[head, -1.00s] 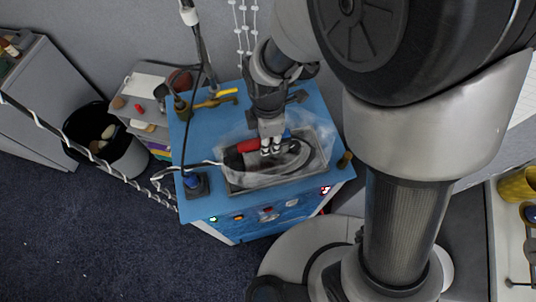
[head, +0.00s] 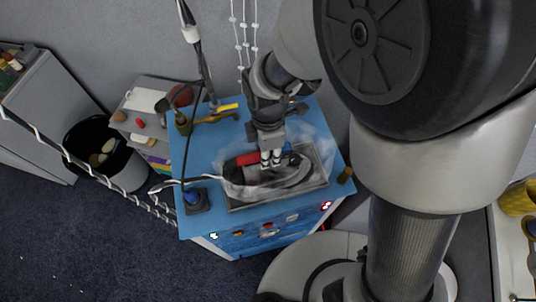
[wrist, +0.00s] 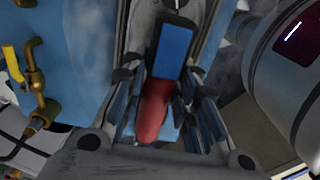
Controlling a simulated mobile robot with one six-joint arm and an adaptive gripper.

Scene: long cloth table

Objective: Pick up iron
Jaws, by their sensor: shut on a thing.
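The iron (head: 290,178) is dark grey and black with a red part, and it lies in a shallow grey tray (head: 322,183) on the blue cabinet top. A clear, crumpled plastic-like film surrounds it. My gripper (head: 271,160) points down at the iron's upper side, with its fingers at the red part. In the wrist view, my gripper (wrist: 165,100) has its fingers on both sides of a red and blue piece of the iron (wrist: 153,108), and it is shut on it. The fingers hide part of the iron. I cannot tell whether it is lifted off the tray.
The blue cabinet (head: 207,155) has a black block with a blue knob (head: 195,201) at its front left. Yellow-handled brass fittings (head: 215,116) stand at the back left. A brown cylinder (head: 345,175) stands at the right edge. A black bin (head: 122,165) is on the floor left.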

